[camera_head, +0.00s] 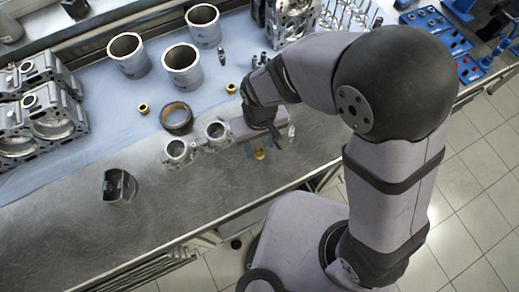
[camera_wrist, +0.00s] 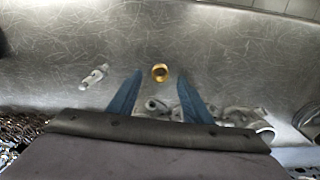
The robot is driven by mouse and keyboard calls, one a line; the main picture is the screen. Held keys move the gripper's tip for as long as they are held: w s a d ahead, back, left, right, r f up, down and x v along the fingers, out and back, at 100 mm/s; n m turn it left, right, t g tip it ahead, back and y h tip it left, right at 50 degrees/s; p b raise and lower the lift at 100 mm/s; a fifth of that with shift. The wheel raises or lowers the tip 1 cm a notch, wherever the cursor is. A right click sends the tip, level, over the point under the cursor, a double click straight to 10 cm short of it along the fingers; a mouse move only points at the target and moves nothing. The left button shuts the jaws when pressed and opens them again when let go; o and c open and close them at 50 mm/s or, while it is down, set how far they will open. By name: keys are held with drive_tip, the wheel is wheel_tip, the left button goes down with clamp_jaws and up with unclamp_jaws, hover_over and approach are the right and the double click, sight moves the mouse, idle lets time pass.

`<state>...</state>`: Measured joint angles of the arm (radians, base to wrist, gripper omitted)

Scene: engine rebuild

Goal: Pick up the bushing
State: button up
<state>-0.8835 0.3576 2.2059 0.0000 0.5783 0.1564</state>
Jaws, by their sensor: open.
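A small brass bushing (camera_wrist: 160,72) lies on the bare metal bench top. In the wrist view it is framed between the tips of my gripper (camera_wrist: 160,78), whose two blue fingers stand apart. The fingers are open and nothing is held between them. In the head view the bushing (camera_head: 260,154) shows just below my gripper (camera_head: 261,145), partly close to the fingertips. I cannot tell the exact height of the fingertips above it. Two similar brass rings lie on the blue mat, one at the left (camera_head: 143,108) and one near my arm (camera_head: 231,88).
Connecting rods (camera_head: 180,152) lie left of my gripper, and metal parts show behind the right finger (camera_wrist: 240,115). A small silver part (camera_wrist: 94,77) lies to the left in the wrist view.

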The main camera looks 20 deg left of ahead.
sight(259, 151)
drive_tip(key=shift+f, duration=1.4)
clamp_jaws()
drive_tip(key=shift+r, duration=0.15)
wheel_tip(259, 151, up, 10)
drive_tip(key=b, duration=0.1)
